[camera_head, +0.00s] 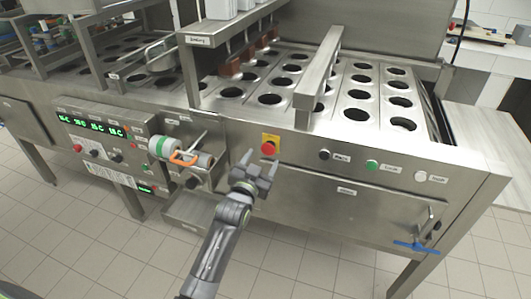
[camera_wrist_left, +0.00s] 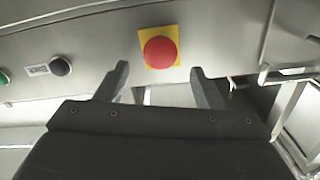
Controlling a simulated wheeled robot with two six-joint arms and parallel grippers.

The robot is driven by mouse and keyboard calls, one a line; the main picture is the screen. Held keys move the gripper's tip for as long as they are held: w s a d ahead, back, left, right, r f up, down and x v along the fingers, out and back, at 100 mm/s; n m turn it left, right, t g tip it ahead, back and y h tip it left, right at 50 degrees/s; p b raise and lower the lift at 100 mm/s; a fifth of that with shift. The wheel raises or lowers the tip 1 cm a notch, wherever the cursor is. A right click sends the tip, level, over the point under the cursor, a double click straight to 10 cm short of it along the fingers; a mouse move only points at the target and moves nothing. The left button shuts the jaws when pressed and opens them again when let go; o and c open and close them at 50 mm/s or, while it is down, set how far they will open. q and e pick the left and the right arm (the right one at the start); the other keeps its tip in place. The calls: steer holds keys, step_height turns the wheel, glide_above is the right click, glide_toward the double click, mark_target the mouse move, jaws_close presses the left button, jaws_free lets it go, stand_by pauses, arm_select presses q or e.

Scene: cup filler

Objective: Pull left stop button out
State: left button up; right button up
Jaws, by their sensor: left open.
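The red stop button (camera_head: 268,148) sits on a yellow square plate (camera_head: 271,138) on the steel front panel of the machine. In the left wrist view the red button (camera_wrist_left: 160,51) on its yellow plate (camera_wrist_left: 174,31) lies ahead of the fingers, a little above the line between their tips. My left gripper (camera_head: 258,162) is open just below and left of the button in the head view. The left wrist view also shows its two spread fingers (camera_wrist_left: 159,72) with nothing between them; whether they touch the button cannot be told. My right gripper is not in view.
An orange-handled valve (camera_head: 184,158) and a control box (camera_head: 97,141) with green displays stand to the left. Tiled floor lies below.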

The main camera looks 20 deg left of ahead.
mark_target(267, 150)
arm_select(q)
steer(key=shift+w, duration=2)
